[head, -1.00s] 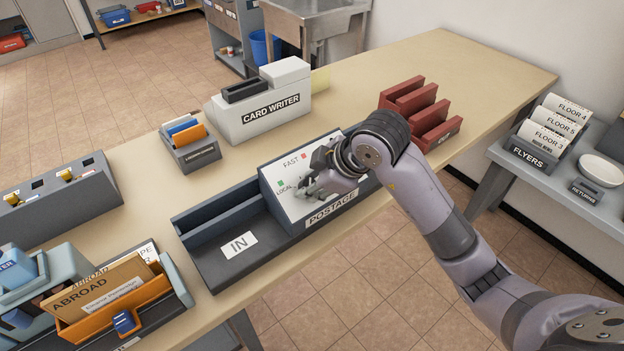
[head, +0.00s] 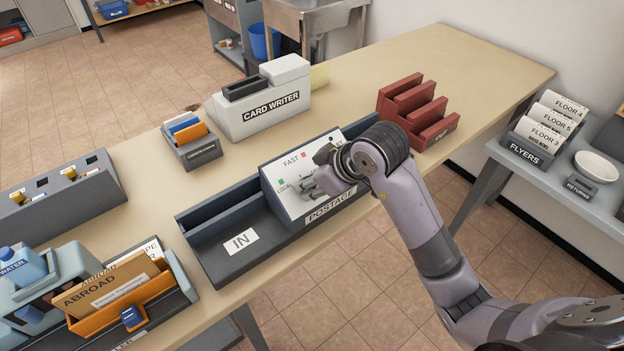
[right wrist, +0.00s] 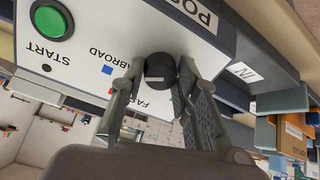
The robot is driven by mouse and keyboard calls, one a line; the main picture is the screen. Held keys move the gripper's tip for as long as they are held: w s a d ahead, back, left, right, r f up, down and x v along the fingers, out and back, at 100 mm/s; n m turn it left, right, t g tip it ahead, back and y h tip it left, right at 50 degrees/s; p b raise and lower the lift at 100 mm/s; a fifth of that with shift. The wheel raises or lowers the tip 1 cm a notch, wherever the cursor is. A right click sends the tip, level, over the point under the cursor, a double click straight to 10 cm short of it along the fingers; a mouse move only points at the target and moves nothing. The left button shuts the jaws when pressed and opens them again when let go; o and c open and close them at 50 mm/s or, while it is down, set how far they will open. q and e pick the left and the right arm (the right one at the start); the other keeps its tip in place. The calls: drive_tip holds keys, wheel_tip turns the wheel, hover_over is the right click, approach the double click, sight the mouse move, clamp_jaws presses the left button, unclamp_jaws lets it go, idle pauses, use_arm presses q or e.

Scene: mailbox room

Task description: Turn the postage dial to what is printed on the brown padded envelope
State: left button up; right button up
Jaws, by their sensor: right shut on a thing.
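The postage machine (head: 290,205) stands on the table with a sloped white face showing LOCAL and FAST labels. My right gripper (head: 322,185) covers part of that face in the head view. In the right wrist view my right gripper (right wrist: 158,75) is shut on the round black dial (right wrist: 160,66), one finger on each side. A light mark shows on the dial. ABROAD with a blue square and FAST with a red square are printed nearby. The brown padded envelope (head: 112,286), printed ABROAD, stands in an orange holder at lower left. My left gripper is not in view.
A green START button (right wrist: 51,19) is on the machine's face. The IN tray (head: 212,262) left of the machine is empty. The card writer (head: 262,108), a card box (head: 205,153) and a red OUT rack (head: 440,132) stand on the table.

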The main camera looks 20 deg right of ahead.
drive_tip(key=o, duration=1.2)
drive_tip(key=shift+c, duration=0.2)
drive_tip(key=shift+r, duration=0.1)
drive_tip(key=v, duration=0.7)
drive_tip(key=shift+s+d, duration=0.1)
